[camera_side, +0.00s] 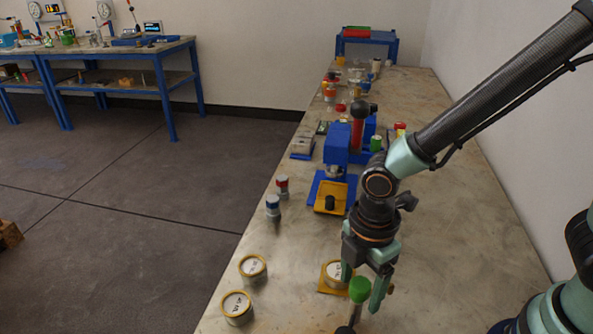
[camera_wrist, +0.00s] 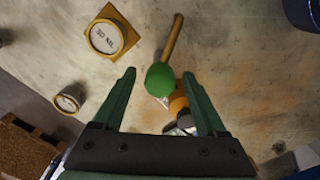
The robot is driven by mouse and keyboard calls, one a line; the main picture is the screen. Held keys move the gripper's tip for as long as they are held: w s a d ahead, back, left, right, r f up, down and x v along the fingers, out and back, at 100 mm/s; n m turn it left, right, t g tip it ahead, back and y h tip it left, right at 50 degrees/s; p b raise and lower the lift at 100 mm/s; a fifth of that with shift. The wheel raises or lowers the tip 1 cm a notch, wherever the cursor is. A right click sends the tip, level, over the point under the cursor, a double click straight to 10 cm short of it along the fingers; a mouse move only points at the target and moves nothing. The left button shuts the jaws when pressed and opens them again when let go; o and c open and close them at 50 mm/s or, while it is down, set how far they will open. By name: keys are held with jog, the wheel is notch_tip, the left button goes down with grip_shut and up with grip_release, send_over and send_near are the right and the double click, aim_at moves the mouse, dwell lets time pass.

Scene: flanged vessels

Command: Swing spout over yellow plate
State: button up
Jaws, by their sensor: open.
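A brass spout (camera_wrist: 172,38) with a green ball knob (camera_wrist: 159,80) runs away from my gripper in the wrist view. The knob also shows in the side view (camera_side: 360,290). My gripper (camera_wrist: 160,82) is open, its two green fingers either side of the knob with gaps showing. The yellow plate (camera_wrist: 132,37) lies up and left of the knob, with a round yellow-rimmed vessel (camera_wrist: 103,38) on it. In the side view the plate (camera_side: 323,289) is partly hidden by my gripper. The spout's far tip points beside the plate, not over it. The spout's base is mostly hidden.
Two more yellow-rimmed vessels (camera_side: 252,267) (camera_side: 237,306) stand left of the plate near the bench edge. An orange part (camera_wrist: 178,104) shows behind the knob. A blue press (camera_side: 338,150) with a yellow pad stands farther back. The bench right of the spout is clear.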

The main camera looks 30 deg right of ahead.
jog(key=shift+c, duration=0.3)
grip_shut()
dwell(1.2)
